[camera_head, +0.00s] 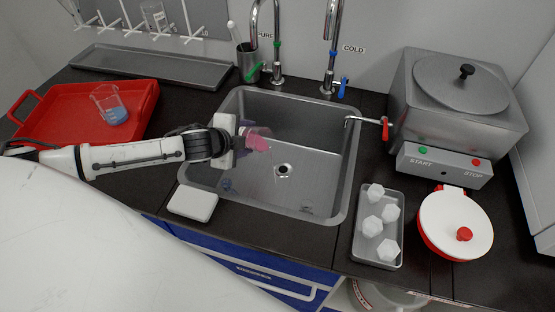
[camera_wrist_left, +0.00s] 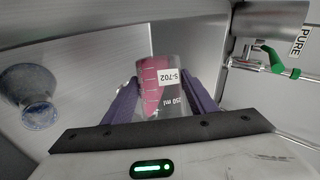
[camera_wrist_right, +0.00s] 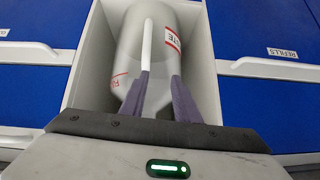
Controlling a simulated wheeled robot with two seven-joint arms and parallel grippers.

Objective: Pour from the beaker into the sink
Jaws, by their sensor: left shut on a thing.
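A clear glass beaker (camera_head: 257,140) with pink liquid is held by my left gripper (camera_head: 240,142) over the left part of the steel sink (camera_head: 345,175). The beaker is tilted on its side with its mouth towards the right. In the left wrist view the beaker (camera_wrist_left: 162,85) stands between both purple fingers, and its label S-702 and 250 ml mark read upside down. The sink drain (camera_head: 283,170) lies right of the beaker.
A red tray (camera_head: 70,127) at the left holds a beaker with blue liquid (camera_head: 112,108). Taps (camera_head: 277,45) stand behind the sink. A white pad (camera_head: 192,203) lies at its front left. A grey tray with white pieces (camera_head: 392,192), a distiller (camera_head: 460,110) and a red-white pot (camera_head: 455,223) stand right.

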